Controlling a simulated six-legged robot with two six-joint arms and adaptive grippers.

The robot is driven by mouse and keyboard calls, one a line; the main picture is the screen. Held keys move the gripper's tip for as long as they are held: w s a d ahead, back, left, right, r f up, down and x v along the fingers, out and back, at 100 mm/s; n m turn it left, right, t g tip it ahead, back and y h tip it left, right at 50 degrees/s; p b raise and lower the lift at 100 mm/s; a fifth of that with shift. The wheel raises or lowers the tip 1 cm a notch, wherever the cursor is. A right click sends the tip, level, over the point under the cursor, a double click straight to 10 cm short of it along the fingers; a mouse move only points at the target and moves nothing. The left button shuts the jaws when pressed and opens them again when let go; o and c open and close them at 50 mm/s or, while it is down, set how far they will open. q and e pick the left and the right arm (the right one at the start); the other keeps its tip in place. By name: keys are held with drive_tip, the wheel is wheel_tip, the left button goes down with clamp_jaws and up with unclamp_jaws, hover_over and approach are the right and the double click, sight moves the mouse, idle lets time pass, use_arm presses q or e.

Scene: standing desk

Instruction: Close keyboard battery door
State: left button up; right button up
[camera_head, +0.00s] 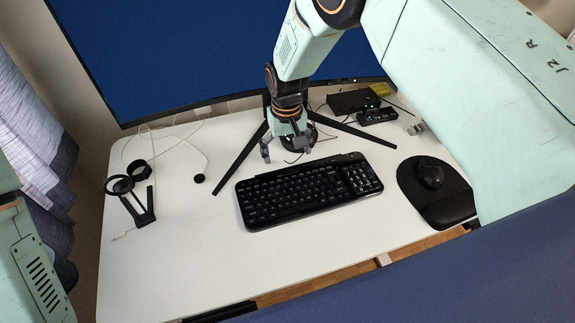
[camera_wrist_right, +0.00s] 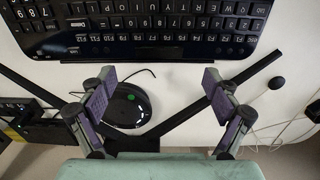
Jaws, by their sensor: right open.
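The black keyboard (camera_head: 309,190) lies keys up on the white desk, in the middle of the head view. Its rear edge shows along the top of the right wrist view (camera_wrist_right: 150,47). No battery door can be made out in either view. My right gripper (camera_head: 287,152) is open and empty, just behind the keyboard's rear edge and apart from it. In the right wrist view its two fingers (camera_wrist_right: 155,92) are spread wide. My left gripper is not in view; only part of my left arm shows at the left edge.
The monitor (camera_head: 220,50) stands behind, its stand legs (camera_head: 242,160) spread on the desk (camera_head: 190,245). A mouse (camera_head: 429,174) sits on a black mat (camera_head: 446,208) at right. Small black boxes (camera_head: 352,101) stand at back right. The front left desk is clear.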

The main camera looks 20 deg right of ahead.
sight(288, 171)
drive_tip(key=f, duration=0.5)
drive_tip(key=shift+d+f, duration=0.15)
drive_tip(key=shift+d, duration=0.05)
drive_tip(key=shift+a, duration=0.1)
